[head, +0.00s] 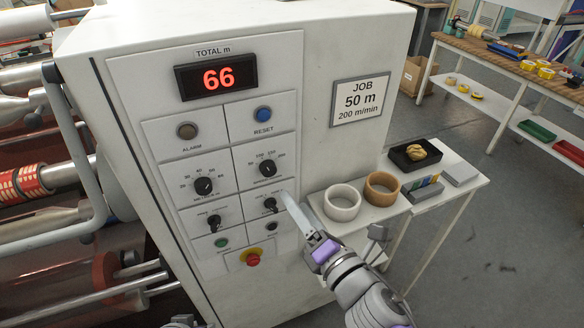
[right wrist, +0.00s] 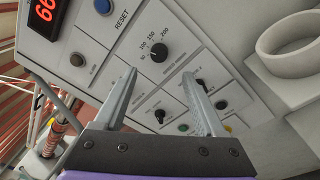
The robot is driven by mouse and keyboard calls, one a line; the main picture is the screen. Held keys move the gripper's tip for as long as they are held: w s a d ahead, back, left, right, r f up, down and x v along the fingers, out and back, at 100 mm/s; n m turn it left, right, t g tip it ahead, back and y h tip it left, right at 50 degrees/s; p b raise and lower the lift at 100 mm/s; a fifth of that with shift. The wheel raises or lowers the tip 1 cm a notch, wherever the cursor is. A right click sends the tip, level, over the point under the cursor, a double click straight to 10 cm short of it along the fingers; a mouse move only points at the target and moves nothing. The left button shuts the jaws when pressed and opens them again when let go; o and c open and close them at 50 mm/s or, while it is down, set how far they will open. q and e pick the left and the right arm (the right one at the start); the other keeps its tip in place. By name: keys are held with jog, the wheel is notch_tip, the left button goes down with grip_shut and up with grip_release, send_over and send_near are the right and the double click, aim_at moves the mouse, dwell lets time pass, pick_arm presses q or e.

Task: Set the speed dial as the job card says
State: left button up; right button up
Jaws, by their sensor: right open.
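The speed dial (head: 267,168) is the black round knob on the upper right of the panel's dials, with a scale from 50 to 200. It also shows in the right wrist view (right wrist: 159,53), just beyond the gap between my fingertips. Its exact pointer setting is too small to read surely. The job card (head: 360,98) reads "JOB 50 m, 200 m/min". My right gripper (head: 300,215) is open and empty in front of the panel, below and right of the dial in the head view. In the right wrist view its two fingers (right wrist: 158,80) stand apart. My left gripper is not in view.
The display (head: 217,77) reads 66. The metres dial (head: 204,186), two smaller selector knobs, a green button (head: 222,242) and a red emergency button (head: 252,258) are nearby. A side table (head: 395,208) at the right holds two tape rolls and a black tray (head: 404,160).

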aim_at(271, 172)
jog(key=x, duration=1)
jog(key=shift+w+a, duration=0.15)
jog(key=shift+w, duration=0.05)
grip_shut()
